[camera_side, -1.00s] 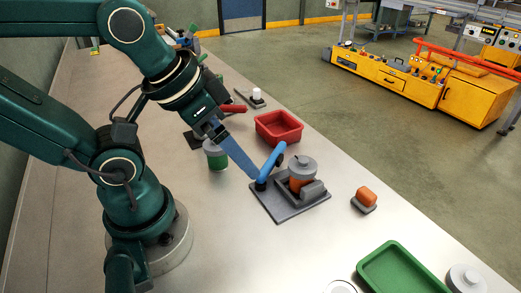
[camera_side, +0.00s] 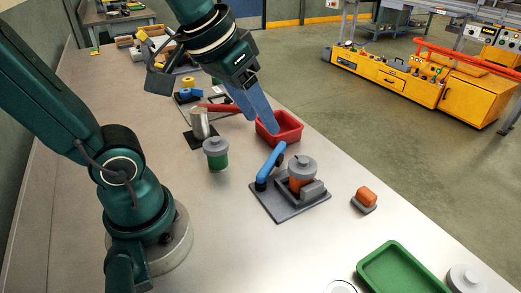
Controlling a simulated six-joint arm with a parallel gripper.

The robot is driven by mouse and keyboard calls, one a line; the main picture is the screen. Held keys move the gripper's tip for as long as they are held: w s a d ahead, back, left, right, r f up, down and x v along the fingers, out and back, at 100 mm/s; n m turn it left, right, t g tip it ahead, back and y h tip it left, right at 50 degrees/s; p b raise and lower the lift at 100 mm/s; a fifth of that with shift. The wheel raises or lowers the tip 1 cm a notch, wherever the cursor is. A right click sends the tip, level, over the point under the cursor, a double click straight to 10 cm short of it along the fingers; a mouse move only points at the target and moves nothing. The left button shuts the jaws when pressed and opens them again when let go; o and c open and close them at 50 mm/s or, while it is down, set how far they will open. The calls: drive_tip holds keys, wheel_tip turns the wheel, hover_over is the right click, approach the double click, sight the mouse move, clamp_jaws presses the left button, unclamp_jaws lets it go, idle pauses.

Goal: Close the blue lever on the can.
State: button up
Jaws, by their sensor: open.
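The blue lever (camera_side: 270,167) stands tilted up on a dark grey base plate (camera_side: 285,212), its upper end leaning to the right. An orange can with a grey lid (camera_side: 302,171) sits on the same plate, just right of the lever, beside a grey block (camera_side: 313,189). My gripper (camera_side: 263,125) is open, with long blue fingers pointing down and to the right. It is above and behind the lever in the picture, in front of the red bin, and appears apart from the lever. The fingers overlap, so the gap between them is hard to see.
A green can with a grey lid (camera_side: 216,154) stands left of the plate. A red bin (camera_side: 287,128) is behind it. An orange block (camera_side: 366,197) lies to the right, and a green tray (camera_side: 400,268) is at the front right. The table front is mostly clear.

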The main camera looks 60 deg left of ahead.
drive_tip(key=w+a+n+g, duration=0.2)
drive_tip(key=w+a, duration=0.1)
drive_tip(key=w, duration=0.3)
drive_tip(key=n+g, duration=0.3)
hover_over(281, 144)
wheel_tip(281, 144, down, 12)
drive_tip(key=shift+s+f, duration=0.1)
drive_tip(key=shift+f, duration=2.45)
clamp_jaws()
drive_tip(key=shift+d+r, duration=0.1)
